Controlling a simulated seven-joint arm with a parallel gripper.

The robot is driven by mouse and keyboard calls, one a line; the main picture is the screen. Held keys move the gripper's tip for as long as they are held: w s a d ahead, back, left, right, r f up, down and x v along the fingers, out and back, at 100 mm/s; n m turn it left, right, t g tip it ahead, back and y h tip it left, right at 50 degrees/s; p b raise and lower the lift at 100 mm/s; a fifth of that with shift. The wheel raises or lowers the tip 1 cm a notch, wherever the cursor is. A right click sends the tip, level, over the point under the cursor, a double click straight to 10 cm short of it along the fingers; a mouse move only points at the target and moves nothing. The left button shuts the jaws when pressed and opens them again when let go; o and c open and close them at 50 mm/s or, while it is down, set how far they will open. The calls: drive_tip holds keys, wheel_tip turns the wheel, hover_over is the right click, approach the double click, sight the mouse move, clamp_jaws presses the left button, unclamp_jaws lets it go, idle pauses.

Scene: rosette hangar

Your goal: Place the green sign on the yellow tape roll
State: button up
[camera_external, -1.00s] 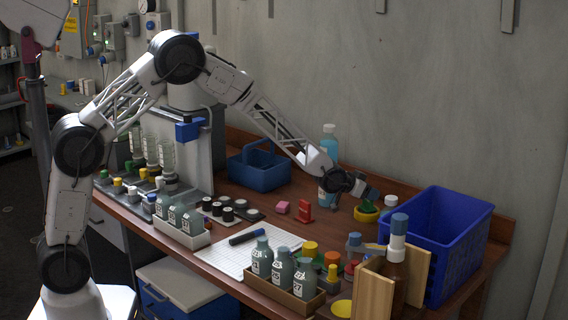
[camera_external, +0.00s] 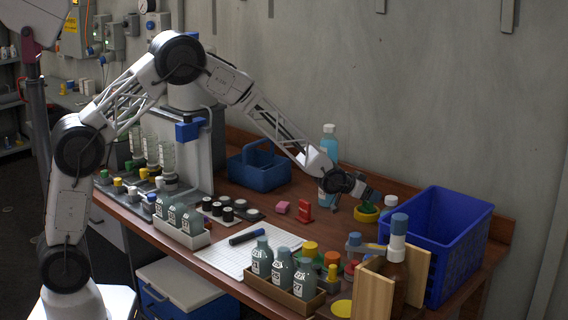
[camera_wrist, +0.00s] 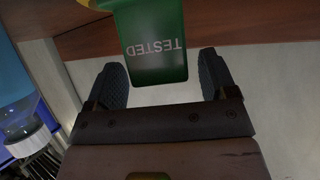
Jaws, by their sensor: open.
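The green sign (camera_wrist: 155,50), lettered "TESTED", hangs into the top middle of the wrist view, its near end between my gripper's fingers. My gripper (camera_wrist: 165,80) is open, one finger at each side of the sign. In the external view, my gripper (camera_external: 374,197) is at the back right of the bench, just above the yellow tape roll (camera_external: 364,217). Green shows at the roll's top there, partly hidden by the gripper. A bit of yellow (camera_wrist: 95,4) shows beside the sign in the wrist view. Whether the sign rests on the roll is hard to tell.
A blue crate (camera_external: 466,240) stands right of the gripper. A blue-liquid bottle (camera_external: 329,150) stands close behind the wrist. A red stand (camera_external: 305,210) and pink block (camera_external: 282,207) are to the left. Bottles and colored jars crowd the front.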

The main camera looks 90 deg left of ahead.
drive_tip(key=shift+r, duration=0.2)
drive_tip(key=shift+s+d+r, duration=0.25)
drive_tip(key=shift+s+r, duration=0.1)
drive_tip(key=shift+s, duration=0.25)
drive_tip(key=v, duration=1)
drive_tip(key=shift+s, duration=0.25)
drive_tip(key=shift+d, duration=0.1)
